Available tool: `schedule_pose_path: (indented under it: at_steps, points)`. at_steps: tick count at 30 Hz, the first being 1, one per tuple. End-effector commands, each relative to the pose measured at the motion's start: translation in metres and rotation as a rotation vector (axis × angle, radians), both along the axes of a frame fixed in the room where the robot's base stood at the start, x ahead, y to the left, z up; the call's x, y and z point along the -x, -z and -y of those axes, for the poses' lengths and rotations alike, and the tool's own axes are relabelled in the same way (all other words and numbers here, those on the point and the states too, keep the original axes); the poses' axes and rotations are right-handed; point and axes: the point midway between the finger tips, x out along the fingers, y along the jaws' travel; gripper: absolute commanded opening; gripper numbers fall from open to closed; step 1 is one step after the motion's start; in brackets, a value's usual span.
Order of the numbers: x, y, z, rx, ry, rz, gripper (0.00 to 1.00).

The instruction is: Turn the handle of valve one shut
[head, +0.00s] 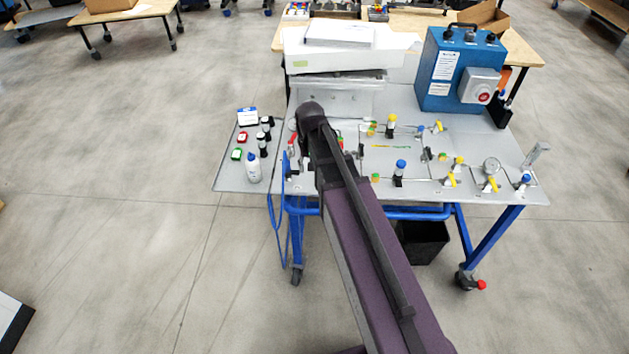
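I cannot tell which valve on the panel is valve one. A small red handle (291,143) shows at the panel's left, just left of my arm. Several valves with yellow handles stand on the panel, one upright at the back (392,119), one at the back right (437,126) and others along the front right (449,180). A blue-topped part (400,166) stands at the front middle. My arm crosses the panel's left part and hides what lies behind it. Small dark parts beside the arm's end may be my wrist or gripper; the fingers cannot be made out.
The grey panel (330,192) lies on a blue-framed wheeled cart. A black bin (424,241) is below.

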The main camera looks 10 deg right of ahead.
Motion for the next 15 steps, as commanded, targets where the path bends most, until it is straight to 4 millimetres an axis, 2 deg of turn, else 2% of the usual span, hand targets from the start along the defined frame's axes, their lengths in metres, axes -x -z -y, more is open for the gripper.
schedule_pose_path:
  at_steps: [1, 6, 15]
  points:
    - [0.009, 0.004, 0.000, 0.000, -0.006, 0.000, 0.57]
    - [0.024, 0.010, 0.000, 0.000, -0.023, 0.000, 0.57]
    - [0.034, 0.013, 0.001, 0.000, -0.035, 0.000, 0.57]
